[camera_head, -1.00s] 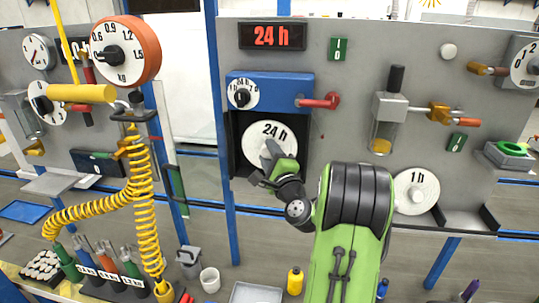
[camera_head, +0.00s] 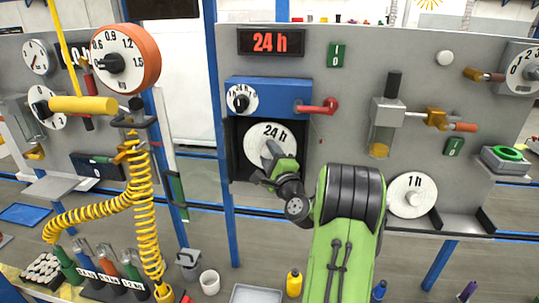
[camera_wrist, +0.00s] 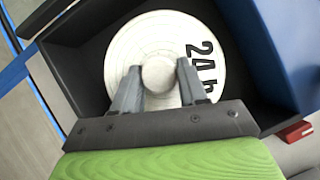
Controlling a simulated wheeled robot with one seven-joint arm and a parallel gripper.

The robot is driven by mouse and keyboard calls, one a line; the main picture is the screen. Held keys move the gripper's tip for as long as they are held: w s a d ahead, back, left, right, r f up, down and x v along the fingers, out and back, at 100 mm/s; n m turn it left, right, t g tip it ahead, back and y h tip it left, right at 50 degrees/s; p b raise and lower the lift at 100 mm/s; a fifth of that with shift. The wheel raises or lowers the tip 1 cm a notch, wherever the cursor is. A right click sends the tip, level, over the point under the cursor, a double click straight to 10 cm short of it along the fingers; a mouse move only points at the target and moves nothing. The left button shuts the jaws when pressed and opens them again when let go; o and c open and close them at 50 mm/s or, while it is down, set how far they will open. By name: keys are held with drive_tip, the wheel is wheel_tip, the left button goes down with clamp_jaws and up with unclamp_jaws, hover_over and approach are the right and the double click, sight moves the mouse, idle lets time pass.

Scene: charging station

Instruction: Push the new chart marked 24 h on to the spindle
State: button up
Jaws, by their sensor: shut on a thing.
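The white round chart marked 24 h (camera_head: 270,134) is inside the dark recess (camera_head: 240,165) under the blue housing (camera_head: 290,95). My gripper (camera_head: 270,158) reaches into the recess in front of it. In the wrist view my gripper's two fingers (camera_wrist: 157,85) are shut on the pale round knob (camera_wrist: 159,73) at the middle of the chart (camera_wrist: 135,40). The spindle is hidden behind the chart, so I cannot tell whether the chart touches it or is seated.
A red lever (camera_head: 320,106) and a small dial (camera_head: 241,97) sit on the blue housing, close above my gripper. The red-lettered display (camera_head: 271,41) reads 24 h.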

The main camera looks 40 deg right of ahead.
drive_tip(key=shift+w+d+p, duration=0.45)
drive_tip(key=shift+d, duration=0.15)
drive_tip(key=o, duration=1.2)
drive_tip(key=shift+c, duration=0.2)
drive_tip(key=shift+s+f, duration=0.1)
drive_tip(key=shift+s, duration=0.1)
drive_tip(key=b+v, duration=1)
drive_tip(key=v, duration=0.5)
drive_tip(key=shift+a, duration=0.2)
